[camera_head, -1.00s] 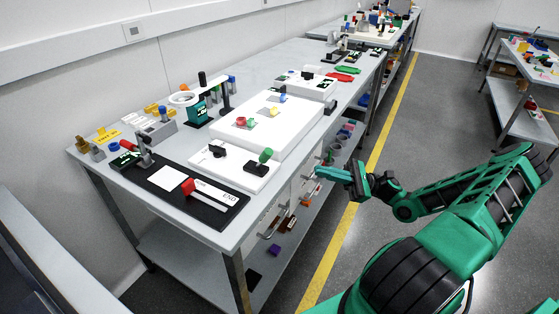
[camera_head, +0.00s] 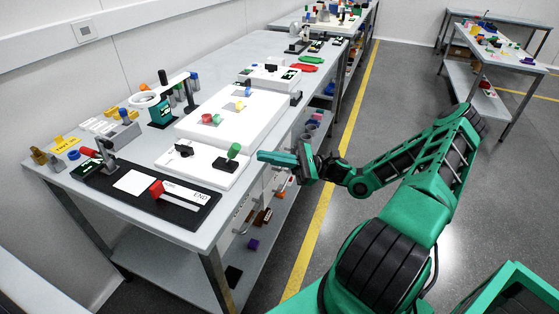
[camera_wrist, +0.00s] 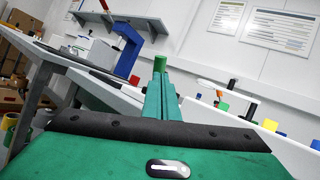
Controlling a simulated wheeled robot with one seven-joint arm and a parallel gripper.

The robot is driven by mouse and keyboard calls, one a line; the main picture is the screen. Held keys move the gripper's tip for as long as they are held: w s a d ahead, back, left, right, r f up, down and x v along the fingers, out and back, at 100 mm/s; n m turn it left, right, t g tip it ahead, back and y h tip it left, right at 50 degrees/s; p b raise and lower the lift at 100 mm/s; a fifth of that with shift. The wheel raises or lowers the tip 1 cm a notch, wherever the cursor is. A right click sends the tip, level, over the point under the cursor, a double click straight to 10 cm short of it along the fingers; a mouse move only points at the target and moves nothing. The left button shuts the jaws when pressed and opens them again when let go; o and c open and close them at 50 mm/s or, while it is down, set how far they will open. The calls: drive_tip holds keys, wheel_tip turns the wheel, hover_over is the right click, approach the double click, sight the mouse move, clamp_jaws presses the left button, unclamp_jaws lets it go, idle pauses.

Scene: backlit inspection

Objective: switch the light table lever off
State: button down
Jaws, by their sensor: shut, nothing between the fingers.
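A lever with a green grip (camera_head: 233,150) stands up from a white panel (camera_head: 205,171) near the front edge of the table. A black knob (camera_head: 184,151) sits on the same panel, to its left. The white light table slab (camera_head: 197,127) lies behind the panel. My gripper (camera_head: 262,156) is shut and empty, its green fingers pointing left just to the right of the lever. A gap to the lever seems to remain. In the wrist view a green cylinder, apparently the lever's grip (camera_wrist: 160,63), shows just beyond my fingertips (camera_wrist: 160,88), which hide its lower part.
A black board (camera_head: 150,195) with a red-handled slider (camera_head: 157,189) lies at the near end of the table. Red, green, yellow and blue pieces stand on the slab. A magnifier stand (camera_head: 160,105) is at the back.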

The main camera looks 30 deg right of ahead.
sight(231, 154)
drive_tip(key=shift+x, duration=2.65)
